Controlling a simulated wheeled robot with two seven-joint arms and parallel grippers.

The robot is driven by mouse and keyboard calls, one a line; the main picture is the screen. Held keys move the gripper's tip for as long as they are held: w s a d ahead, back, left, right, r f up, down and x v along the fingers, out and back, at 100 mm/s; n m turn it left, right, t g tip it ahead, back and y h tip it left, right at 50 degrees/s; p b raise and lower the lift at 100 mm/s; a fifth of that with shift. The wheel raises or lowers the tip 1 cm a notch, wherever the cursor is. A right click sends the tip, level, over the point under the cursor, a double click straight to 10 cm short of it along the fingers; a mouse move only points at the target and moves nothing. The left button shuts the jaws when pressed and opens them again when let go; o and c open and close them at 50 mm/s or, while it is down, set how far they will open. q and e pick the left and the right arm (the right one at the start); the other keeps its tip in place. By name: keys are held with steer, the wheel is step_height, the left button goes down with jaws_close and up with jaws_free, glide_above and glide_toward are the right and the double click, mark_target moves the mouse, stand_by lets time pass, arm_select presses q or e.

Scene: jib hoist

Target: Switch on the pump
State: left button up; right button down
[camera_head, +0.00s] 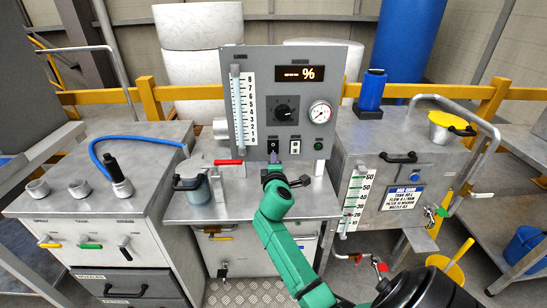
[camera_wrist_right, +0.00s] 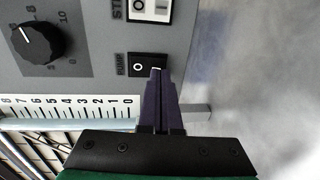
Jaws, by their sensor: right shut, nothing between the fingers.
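The pump switch (camera_head: 273,146) is a small black rocker low on the grey control panel (camera_head: 262,98). In the right wrist view the same switch (camera_wrist_right: 138,66), labelled PUMP, shows an O mark; its other half is partly hidden by my fingertips. My right gripper (camera_head: 273,158), on the green arm, is shut and empty just below the switch. In the right wrist view its dark fingertips (camera_wrist_right: 157,73) overlap the rocker's edge; whether they press it I cannot tell. My left gripper is not in view.
A white switch (camera_head: 295,146) sits right beside the pump switch. A black knob (camera_head: 286,110), a round gauge (camera_head: 320,113), a lit display (camera_head: 302,73) and a level scale (camera_head: 244,108) share the panel. A red-handled valve (camera_head: 228,162) stands close left of my gripper.

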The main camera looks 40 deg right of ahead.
steer(key=shift+w+d+f, duration=0.1)
steer(key=shift+w+d, duration=0.25)
steer(key=shift+w, duration=0.15)
